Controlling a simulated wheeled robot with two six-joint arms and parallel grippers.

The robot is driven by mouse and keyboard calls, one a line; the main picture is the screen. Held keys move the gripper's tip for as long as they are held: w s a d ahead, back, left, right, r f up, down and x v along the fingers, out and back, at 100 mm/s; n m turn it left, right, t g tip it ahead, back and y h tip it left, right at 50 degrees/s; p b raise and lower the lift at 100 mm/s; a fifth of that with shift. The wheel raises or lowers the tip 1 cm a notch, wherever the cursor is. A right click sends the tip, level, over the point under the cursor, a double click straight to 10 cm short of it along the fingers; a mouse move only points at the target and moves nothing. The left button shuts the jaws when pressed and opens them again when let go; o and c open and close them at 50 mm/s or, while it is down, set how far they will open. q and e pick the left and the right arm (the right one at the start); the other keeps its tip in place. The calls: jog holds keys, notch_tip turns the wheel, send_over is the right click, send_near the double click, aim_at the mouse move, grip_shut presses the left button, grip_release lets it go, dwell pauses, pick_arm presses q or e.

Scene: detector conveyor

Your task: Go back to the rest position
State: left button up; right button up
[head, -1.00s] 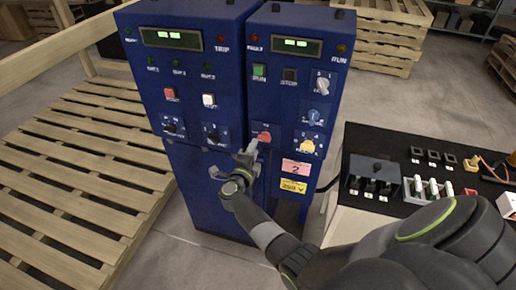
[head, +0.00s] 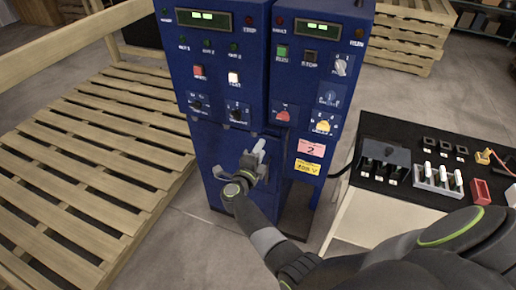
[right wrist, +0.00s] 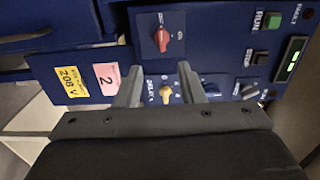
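My right gripper (head: 243,162) is in front of the lower part of the blue cabinets in the head view. Its fingers are apart and nothing shows between them in the right wrist view (right wrist: 160,70). Behind the fingers there are a yellow knob (right wrist: 166,94) and a red knob (right wrist: 168,40) on the right cabinet. In the head view the red knob (head: 283,115) and yellow knob (head: 323,125) are up and right of the gripper, apart from it. My left gripper is in no view.
The left cabinet (head: 214,75) and right cabinet (head: 302,85) stand close together. A black-topped bench (head: 400,130) with a grey rack (head: 438,183) and a red block (head: 481,191) is at the right. Wooden pallets (head: 90,160) lie at the left.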

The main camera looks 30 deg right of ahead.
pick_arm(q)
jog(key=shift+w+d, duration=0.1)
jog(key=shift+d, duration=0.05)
